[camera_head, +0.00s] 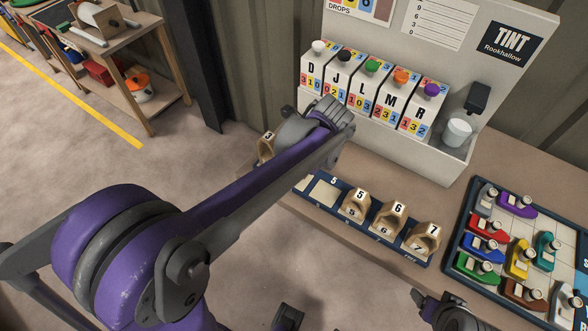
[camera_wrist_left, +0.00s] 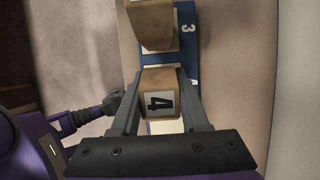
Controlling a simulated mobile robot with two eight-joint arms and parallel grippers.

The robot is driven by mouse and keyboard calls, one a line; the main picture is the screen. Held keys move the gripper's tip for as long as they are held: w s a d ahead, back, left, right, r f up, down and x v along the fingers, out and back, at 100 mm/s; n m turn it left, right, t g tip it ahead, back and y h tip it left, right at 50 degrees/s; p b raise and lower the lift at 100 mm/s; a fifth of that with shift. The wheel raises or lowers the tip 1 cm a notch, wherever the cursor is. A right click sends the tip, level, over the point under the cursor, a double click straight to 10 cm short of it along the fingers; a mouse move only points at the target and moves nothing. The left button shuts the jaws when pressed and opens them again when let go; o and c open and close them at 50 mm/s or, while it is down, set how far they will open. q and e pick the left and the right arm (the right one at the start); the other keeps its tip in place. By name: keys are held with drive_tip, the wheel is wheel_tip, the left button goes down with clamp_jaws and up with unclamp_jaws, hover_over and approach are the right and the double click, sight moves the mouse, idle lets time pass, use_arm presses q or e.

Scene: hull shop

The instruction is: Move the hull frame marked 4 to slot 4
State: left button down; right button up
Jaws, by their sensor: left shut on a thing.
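The hull frame marked 4 (camera_wrist_left: 160,102) is a tan wooden block with a white number label. In the left wrist view it sits between the two fingers of my left gripper (camera_wrist_left: 160,113), which is shut on it. It is over the blue slot rail (camera_wrist_left: 185,70); I cannot tell whether it touches. In the head view my left arm hides this frame and the gripper's fingertips. The blue rail (camera_head: 342,229) there shows a bare pale slot (camera_head: 321,191) left of the frames. My right gripper (camera_head: 442,309) is partly cut off at the bottom; its opening is unclear.
Several frames stand on the rail, including frame 6 (camera_head: 386,219) and frame 7 (camera_head: 422,239). Another frame (camera_head: 266,147) shows behind my left arm. A tint dispenser (camera_head: 480,160) stands behind the rail. A tray of coloured boats (camera_head: 462,235) lies at right.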

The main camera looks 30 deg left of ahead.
use_arm(q)
drive_tip(key=shift+f, duration=2.1)
drive_tip(key=shift+c, duration=2)
unclamp_jaws()
drive_tip(key=shift+f+b, duration=0.15)
drive_tip(key=shift+b, duration=0.15)
drive_tip(key=p+v, duration=0.1)
drive_tip(key=v, duration=1.1)
drive_tip(key=s+d+f+n+t+h, duration=0.1)
drive_tip(key=s+f+n, duration=0.3)
drive_tip(key=s+n, duration=0.4)
drive_tip(key=s+d+f+n+t+h, duration=0.1)
drive_tip(key=s+f+n+t+h, duration=0.2)
drive_tip(key=s+n, duration=0.5)
drive_tip(key=shift+f+n+t, duration=0.4)
drive_tip(key=shift+f+n, duration=0.2)
drive_tip(key=shift+n, duration=0.8)
drive_tip(key=shift+s+d, duration=0.1)
